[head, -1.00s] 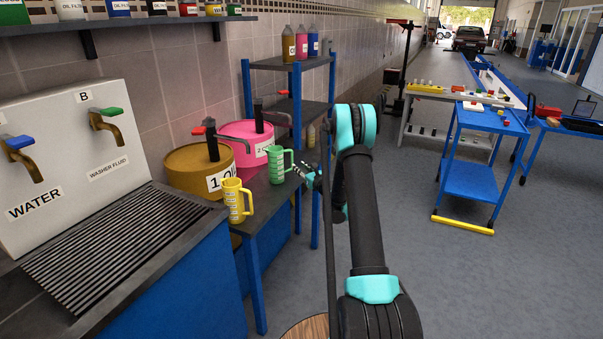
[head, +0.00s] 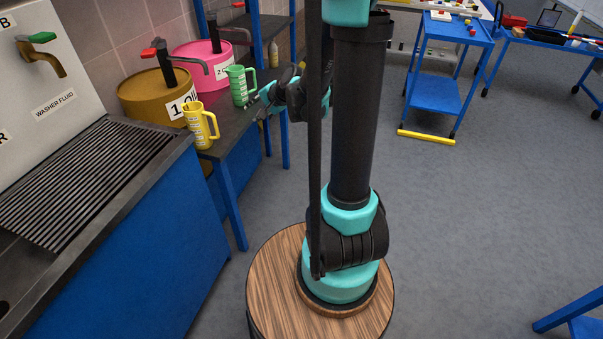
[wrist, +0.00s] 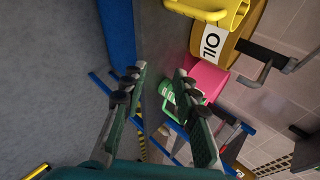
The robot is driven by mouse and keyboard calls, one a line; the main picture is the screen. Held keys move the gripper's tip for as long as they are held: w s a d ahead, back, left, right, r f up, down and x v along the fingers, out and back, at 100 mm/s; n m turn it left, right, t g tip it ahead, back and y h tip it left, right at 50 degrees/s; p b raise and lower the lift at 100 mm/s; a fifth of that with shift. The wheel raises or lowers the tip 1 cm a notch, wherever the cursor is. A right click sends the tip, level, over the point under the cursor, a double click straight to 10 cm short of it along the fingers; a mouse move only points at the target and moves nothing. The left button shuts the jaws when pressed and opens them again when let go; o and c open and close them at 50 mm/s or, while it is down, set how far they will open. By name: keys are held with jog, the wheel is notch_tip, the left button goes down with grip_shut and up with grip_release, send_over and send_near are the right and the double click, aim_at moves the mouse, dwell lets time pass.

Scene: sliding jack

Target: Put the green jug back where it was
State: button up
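The green jug (head: 238,86) stands upright on the dark top of a blue-legged bench (head: 229,131), in front of the pink drum. My gripper (head: 261,104) is just to the right of the jug in the head view, apart from it. In the wrist view my gripper (wrist: 160,76) has its two fingers spread, with nothing held between them. The green jug (wrist: 168,106) shows there beyond the fingers, partly hidden by the right one. A yellow jug (head: 198,128) stands on the same bench, nearer to me.
A pink drum (head: 198,59) and an ochre drum (head: 142,96), both with pumps, stand behind the jugs. A sink with a grated drain (head: 75,180) is at the left. A blue cart (head: 435,94) stands at the right. The floor between is clear.

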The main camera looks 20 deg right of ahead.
jog(key=s+d+f+n+g+h, duration=0.1)
jog(key=s+d+f+n+h, duration=0.1)
jog(key=s, duration=0.6)
jog(key=s+d+f+n+g+h, duration=0.1)
jog(key=s+d+f+n, duration=0.1)
jog(key=s+n, duration=0.3)
jog(key=s+d+f+n+g+h, duration=0.1)
jog(key=s+d+f+n+h, duration=0.1)
jog(key=s, duration=1.1)
jog(key=shift+s+d+f+n+g+h, duration=0.15)
jog(key=shift+d+f+n+g+h, duration=0.2)
jog(key=shift+d+n, duration=0.55)
jog(key=shift+d+r, duration=0.1)
jog(key=shift+d, duration=0.05)
